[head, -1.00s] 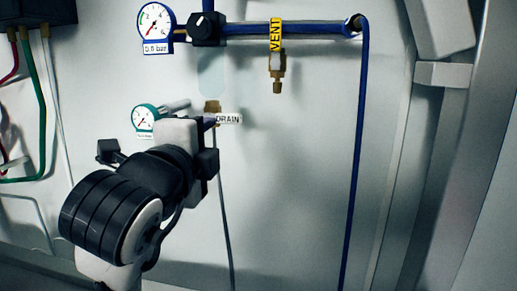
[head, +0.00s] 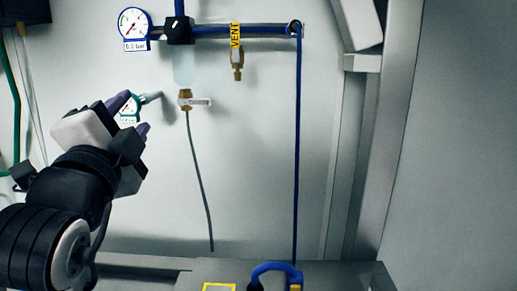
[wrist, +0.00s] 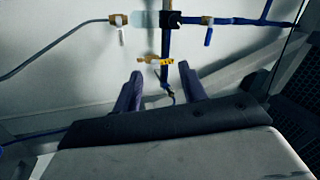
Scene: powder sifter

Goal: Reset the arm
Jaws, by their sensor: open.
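My gripper (head: 132,117) is open and empty at the left of the head view, its two purple fingers apart and pointing up and right. Blue piping and brass fittings lie beyond the fingertips.
On the wall are a blue-rimmed gauge (head: 134,24), a black valve knob (head: 179,31), a brass fitting with a yellow VENT tag (head: 235,36) and a brass drain fitting (head: 186,98). A blue hose (head: 297,150) runs down to a grey unit (head: 345,275).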

